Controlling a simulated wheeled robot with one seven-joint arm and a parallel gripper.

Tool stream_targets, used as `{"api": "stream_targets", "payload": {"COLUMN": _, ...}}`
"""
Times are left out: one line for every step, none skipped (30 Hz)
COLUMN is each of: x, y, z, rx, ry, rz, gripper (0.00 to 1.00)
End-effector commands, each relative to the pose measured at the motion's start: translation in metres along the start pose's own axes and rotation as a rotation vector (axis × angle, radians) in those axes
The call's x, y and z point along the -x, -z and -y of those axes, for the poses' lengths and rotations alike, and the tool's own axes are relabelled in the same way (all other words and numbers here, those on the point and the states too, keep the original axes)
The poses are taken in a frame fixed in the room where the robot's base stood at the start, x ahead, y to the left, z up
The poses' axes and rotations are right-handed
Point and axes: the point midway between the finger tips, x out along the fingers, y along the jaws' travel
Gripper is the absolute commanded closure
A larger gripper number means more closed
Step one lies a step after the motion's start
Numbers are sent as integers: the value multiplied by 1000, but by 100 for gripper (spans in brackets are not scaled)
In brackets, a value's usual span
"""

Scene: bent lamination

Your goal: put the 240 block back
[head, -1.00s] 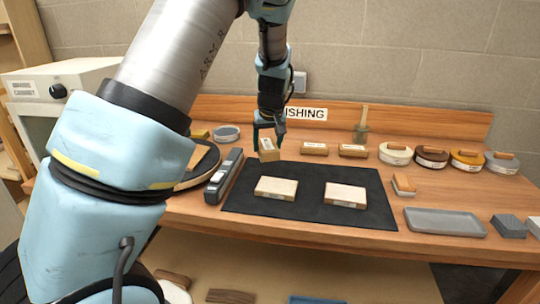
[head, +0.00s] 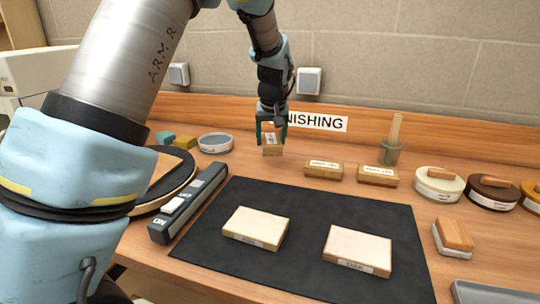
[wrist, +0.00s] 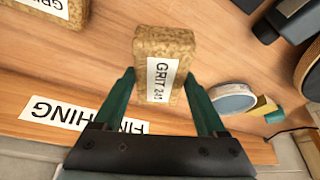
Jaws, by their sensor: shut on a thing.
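My gripper (head: 272,130) is shut on a tan cork-like block (head: 272,149), fingers at its two sides. In the wrist view the block (wrist: 180,45) carries a white label that reads GRIT and seems to read 240. It is at the back of the bench, left of two similar labelled blocks, the nearer one (head: 323,172) and the farther one (head: 377,178). A gap of bare wood lies between the held block and the nearer one. I cannot tell whether the held block touches the bench.
A black mat (head: 310,215) with two pale wood pieces (head: 255,228) (head: 357,250) lies in front. A grey-blue round tin (head: 215,143) stands left of my gripper. A brush in a pot (head: 390,152) stands right. The wooden backboard (head: 350,142) is close behind.

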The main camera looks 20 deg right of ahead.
Motion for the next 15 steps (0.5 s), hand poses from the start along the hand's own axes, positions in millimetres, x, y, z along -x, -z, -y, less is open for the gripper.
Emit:
{"api": "stream_targets", "payload": {"x": -6, "y": -3, "z": 0, "rx": 0, "ry": 1, "rz": 2, "gripper": 70}}
{"api": "stream_targets", "payload": {"x": -9, "y": -4, "z": 0, "rx": 0, "ry": 1, "rz": 2, "gripper": 70}}
{"api": "stream_targets", "payload": {"x": -13, "y": -5, "z": 0, "rx": 0, "ry": 1, "rz": 1, "gripper": 70}}
{"api": "stream_targets", "payload": {"x": -15, "y": -6, "z": 0, "rx": 0, "ry": 1, "rz": 1, "gripper": 70}}
{"api": "stream_targets", "payload": {"x": -17, "y": -7, "z": 0, "rx": 0, "ry": 1, "rz": 1, "gripper": 70}}
{"api": "stream_targets", "payload": {"x": -21, "y": -9, "z": 0, "rx": 0, "ry": 1, "rz": 2, "gripper": 70}}
{"api": "stream_targets", "payload": {"x": -24, "y": -10, "z": 0, "rx": 0, "ry": 1, "rz": 2, "gripper": 70}}
{"api": "stream_targets", "payload": {"x": -28, "y": -12, "z": 1, "rx": 0, "ry": 1, "rz": 2, "gripper": 70}}
{"api": "stream_targets", "payload": {"x": -34, "y": -15, "z": 1, "rx": -1, "ry": 2, "rz": 3, "gripper": 70}}
{"api": "stream_targets", "payload": {"x": -38, "y": -16, "z": 0, "rx": -1, "ry": 1, "rz": 2, "gripper": 70}}
{"api": "stream_targets", "payload": {"x": -41, "y": -18, "z": 0, "rx": -1, "ry": 2, "rz": 2, "gripper": 70}}
{"api": "stream_targets", "payload": {"x": -46, "y": -19, "z": 0, "rx": -1, "ry": 1, "rz": 2, "gripper": 70}}
{"api": "stream_targets", "payload": {"x": -48, "y": -20, "z": 0, "rx": -1, "ry": 1, "rz": 1, "gripper": 70}}
{"api": "stream_targets", "payload": {"x": -50, "y": -21, "z": 0, "rx": 0, "ry": 0, "rz": 1, "gripper": 70}}
{"api": "stream_targets", "payload": {"x": -51, "y": -21, "z": 0, "rx": 0, "ry": 0, "rz": 0, "gripper": 70}}
